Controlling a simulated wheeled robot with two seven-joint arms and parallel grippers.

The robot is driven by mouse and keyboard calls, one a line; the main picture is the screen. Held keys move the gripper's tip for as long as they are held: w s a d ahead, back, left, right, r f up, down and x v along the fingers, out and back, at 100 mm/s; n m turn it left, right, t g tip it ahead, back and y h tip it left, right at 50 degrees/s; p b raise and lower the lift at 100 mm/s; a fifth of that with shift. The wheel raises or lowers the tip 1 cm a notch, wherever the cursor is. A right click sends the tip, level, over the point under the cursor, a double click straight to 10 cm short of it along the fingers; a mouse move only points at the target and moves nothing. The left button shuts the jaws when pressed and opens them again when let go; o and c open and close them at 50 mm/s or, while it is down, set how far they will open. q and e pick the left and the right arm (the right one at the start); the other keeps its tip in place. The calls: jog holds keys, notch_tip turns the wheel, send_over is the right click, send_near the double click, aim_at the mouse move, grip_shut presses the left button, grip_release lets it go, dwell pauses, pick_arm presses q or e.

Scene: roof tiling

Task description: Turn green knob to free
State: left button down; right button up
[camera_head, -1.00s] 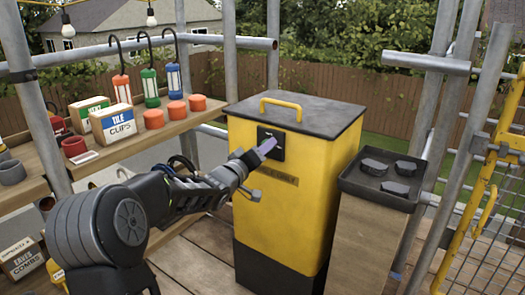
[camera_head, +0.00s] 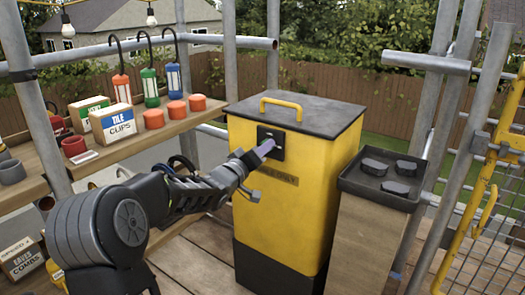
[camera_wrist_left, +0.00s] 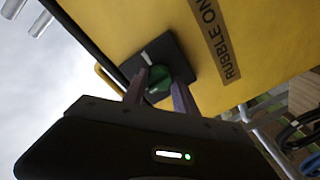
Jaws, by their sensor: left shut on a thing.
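The green knob (camera_wrist_left: 158,84) sits on a dark square plate (camera_wrist_left: 166,62) on the yellow bin's front, seen in the left wrist view. My left gripper (camera_wrist_left: 160,88) has its two purple fingers on either side of the knob and is shut on it. In the head view, my left gripper (camera_head: 264,148) reaches the dark plate (camera_head: 271,141) near the top of the yellow bin (camera_head: 290,190), and the knob is hidden behind the fingers. A white mark shows on the plate beside the knob in the left wrist view. My right gripper is not in view.
The bin has a grey lid with a yellow handle (camera_head: 281,106). A wooden post with a black tray (camera_head: 378,188) of dark round pieces stands to its right. A shelf (camera_head: 120,150) with lanterns, orange pots and boxes is at left.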

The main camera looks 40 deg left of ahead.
pick_arm(q)
jog(key=shift+a+f+m+t+h+b, duration=0.1)
jog(key=shift+m+t+h+b, duration=0.3)
jog(key=shift+m+b, duration=3.05)
jog(key=shift+f+m+t+h+b, duration=0.1)
jog(key=shift+m+t+h+b, duration=0.4)
jog(key=shift+m, duration=5.45)
jog(key=shift+b, duration=0.3)
jog(key=c, duration=1)
grip_release()
